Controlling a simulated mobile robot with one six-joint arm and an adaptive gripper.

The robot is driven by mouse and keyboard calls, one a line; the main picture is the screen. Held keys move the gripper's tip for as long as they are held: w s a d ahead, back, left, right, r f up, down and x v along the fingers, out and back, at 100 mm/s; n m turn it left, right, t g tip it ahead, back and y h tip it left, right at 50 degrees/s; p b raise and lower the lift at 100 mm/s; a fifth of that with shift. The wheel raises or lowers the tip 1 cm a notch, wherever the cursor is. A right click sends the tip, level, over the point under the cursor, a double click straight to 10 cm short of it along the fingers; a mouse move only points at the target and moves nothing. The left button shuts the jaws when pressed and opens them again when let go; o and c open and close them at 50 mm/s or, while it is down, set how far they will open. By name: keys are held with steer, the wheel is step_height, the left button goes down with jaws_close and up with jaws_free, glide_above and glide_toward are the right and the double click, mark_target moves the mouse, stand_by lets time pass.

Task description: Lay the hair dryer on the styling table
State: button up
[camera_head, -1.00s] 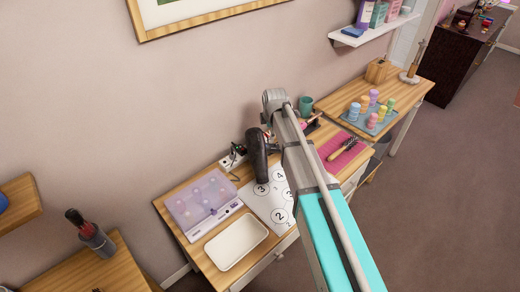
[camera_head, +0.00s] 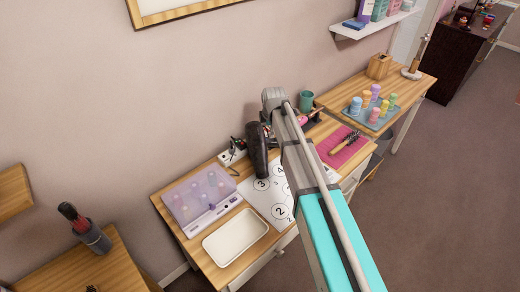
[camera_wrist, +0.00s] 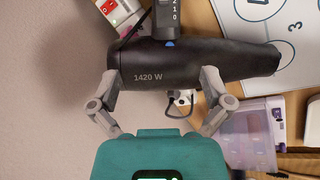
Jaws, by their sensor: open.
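The black hair dryer (camera_head: 257,152) is near the wall at the back of a wooden table (camera_head: 197,252). In the wrist view its dark body (camera_wrist: 225,64), marked "1420 W", lies across the picture, with its handle pointing up. My gripper (camera_wrist: 158,80) is open, its two grey fingers overlapping the near side of the dryer in that view. I cannot tell whether they touch it. In the head view my arm hides the gripper and part of the table. I cannot tell what supports the dryer.
The table holds a lilac case (camera_head: 202,197), a white tray (camera_head: 236,237), a numbered sheet (camera_head: 267,200) and a pink mat (camera_head: 350,152) with a brush. A power strip (camera_head: 232,155) with a cable is by the wall. A second table (camera_head: 412,88) holds bottles on a blue tray.

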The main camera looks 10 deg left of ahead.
mark_target(268, 139)
steer(key=shift+b+x, duration=2.05)
steer(key=shift+x, duration=0.4)
steer(key=b+x, duration=0.3)
steer(key=shift+s+d+f, duration=0.2)
steer(key=shift+b+x, duration=1)
steer(key=shift+b, duration=0.05)
steer(key=shift+r, duration=0.1)
jaws_close()
steer(key=shift+w+r, duration=0.1)
steer(key=shift+r, duration=0.05)
